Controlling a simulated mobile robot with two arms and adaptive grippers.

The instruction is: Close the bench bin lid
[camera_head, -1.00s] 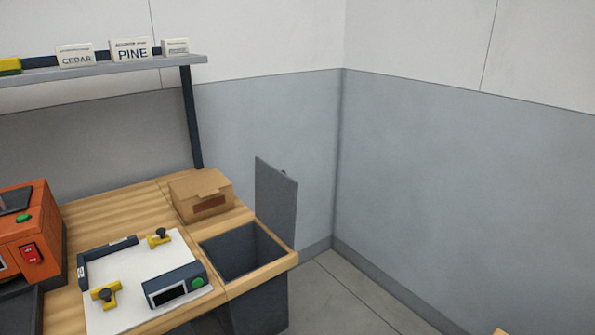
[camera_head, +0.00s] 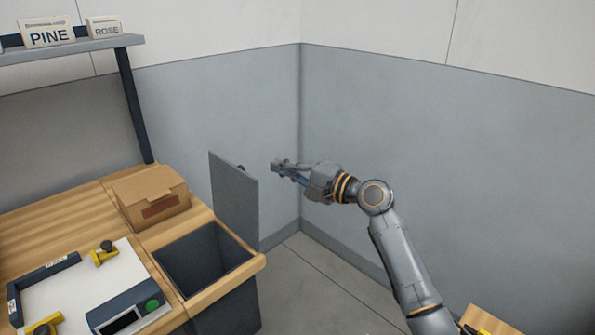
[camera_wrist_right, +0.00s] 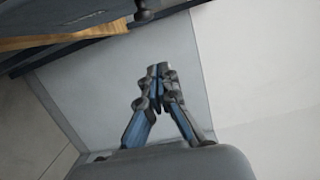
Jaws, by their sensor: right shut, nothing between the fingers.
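The bench bin (camera_head: 207,262) is a dark open box set into the right end of the wooden bench. Its grey lid (camera_head: 234,200) stands upright at the bin's right rear side, so the bin is open. A small dark knob shows at the lid's far edge. My right gripper (camera_head: 277,166) is shut and empty, just to the right of the upright lid; a gap shows between them. In the right wrist view the shut fingers (camera_wrist_right: 158,75) point toward the wall, with a dark panel (camera_wrist_right: 65,20), likely the lid, at the upper left. My left gripper is not in view.
A shelf (camera_head: 75,47) holds labelled cards. Grey walls meet in a corner behind my right arm.

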